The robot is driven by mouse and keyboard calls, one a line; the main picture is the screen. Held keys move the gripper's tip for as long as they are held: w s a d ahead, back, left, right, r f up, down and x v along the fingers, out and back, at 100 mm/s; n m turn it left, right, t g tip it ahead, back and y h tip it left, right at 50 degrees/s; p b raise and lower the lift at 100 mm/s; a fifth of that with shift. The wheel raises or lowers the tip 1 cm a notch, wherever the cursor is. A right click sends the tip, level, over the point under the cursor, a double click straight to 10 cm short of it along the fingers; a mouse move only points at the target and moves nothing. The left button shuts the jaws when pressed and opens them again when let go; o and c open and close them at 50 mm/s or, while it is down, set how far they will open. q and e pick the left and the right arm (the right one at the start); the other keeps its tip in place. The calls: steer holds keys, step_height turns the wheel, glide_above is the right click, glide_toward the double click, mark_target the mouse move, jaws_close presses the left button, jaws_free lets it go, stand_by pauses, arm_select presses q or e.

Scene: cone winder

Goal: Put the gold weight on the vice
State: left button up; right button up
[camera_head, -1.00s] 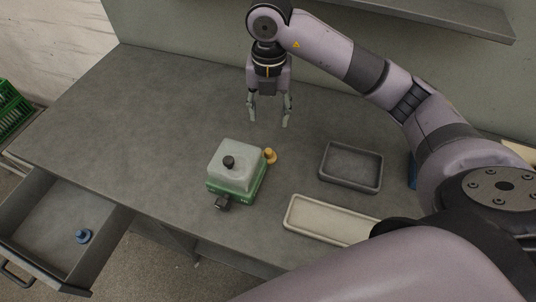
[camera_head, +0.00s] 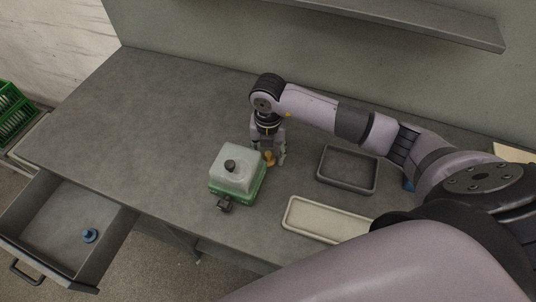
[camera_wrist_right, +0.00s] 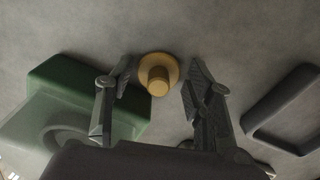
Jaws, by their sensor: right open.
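The gold weight (camera_head: 269,158) stands on the table just right of a green box (camera_head: 238,191) with a pale translucent cover and a dark knob on top. My right gripper (camera_head: 268,162) points down over the weight. In the right wrist view the gold weight (camera_wrist_right: 158,74) lies between the tips of the open fingers (camera_wrist_right: 161,80), with a gap on each side. A small dark block (camera_head: 225,204) sticks out at the front of the green box. I cannot tell whether it is the vice; no other vice shows clearly. My left gripper is not in view.
A dark grey tray (camera_head: 347,187) and a cream tray (camera_head: 318,233) are to the right. An open drawer (camera_head: 48,229) at lower left holds a blue weight (camera_head: 89,235). A shelf (camera_head: 420,24) hangs above the back. The table's left side is clear.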

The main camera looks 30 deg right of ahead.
steer(key=shift+f, duration=0.15)
steer(key=c, duration=1.1)
steer(key=shift+o, duration=0.2)
step_height(320, 180, up, 11)
steer(key=b, duration=0.2)
step_height(320, 180, up, 9)
glide_above(268, 152)
